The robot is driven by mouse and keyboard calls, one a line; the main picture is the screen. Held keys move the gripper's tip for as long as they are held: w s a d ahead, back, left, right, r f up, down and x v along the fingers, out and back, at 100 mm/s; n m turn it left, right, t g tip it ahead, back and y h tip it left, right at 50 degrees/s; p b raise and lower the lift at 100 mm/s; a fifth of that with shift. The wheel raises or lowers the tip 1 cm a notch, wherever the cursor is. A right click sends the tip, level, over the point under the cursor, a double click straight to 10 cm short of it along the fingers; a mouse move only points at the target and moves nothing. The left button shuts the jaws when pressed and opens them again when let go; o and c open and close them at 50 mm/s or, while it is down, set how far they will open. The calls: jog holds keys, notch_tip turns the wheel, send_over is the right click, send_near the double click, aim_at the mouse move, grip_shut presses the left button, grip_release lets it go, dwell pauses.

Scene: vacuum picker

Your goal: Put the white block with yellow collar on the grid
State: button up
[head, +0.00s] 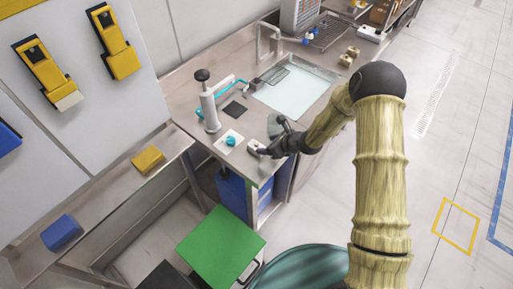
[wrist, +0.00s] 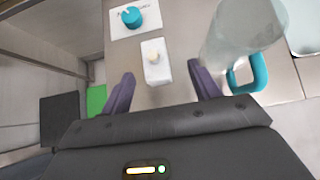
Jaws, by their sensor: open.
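The white block (wrist: 157,70) with a small yellowish collar on top sits on the metal counter, ahead of and between my fingers in the wrist view. In the head view the white block (head: 252,146) shows small at the counter's near corner, partly hidden by my gripper (head: 262,151). In the wrist view my gripper (wrist: 163,88) is open, with its two purple fingers apart and nothing held. A wire rack (head: 328,33) that looks like a grid lies at the far end of the counter, beyond the sink; I cannot tell for sure that it is the grid.
A white plate with a teal knob (head: 231,141) lies beside the block. A white pump cylinder (head: 209,108) stands to its left, and a dark square pad (head: 235,109) lies behind. The sink (head: 293,90) fills the middle counter. A green-topped stool (head: 220,246) stands below.

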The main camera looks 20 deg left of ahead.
aim_at(259, 145)
jog(key=shift+a+f+p, duration=0.2)
jog(key=shift+a+p, duration=0.25)
jog(key=shift+p, duration=0.05)
jog(key=p+x, duration=0.2)
jog(key=x, duration=0.1)
jog(key=shift+s+a, duration=0.1)
jog(key=shift+s, duration=0.1)
jog(key=shift+w+a+f, duration=0.2)
jog(key=shift+a+f, duration=0.2)
jog(key=shift+f, duration=0.1)
jog(key=c, duration=1.2)
notch_tip(259, 145, up, 10)
jog(key=b, duration=0.3)
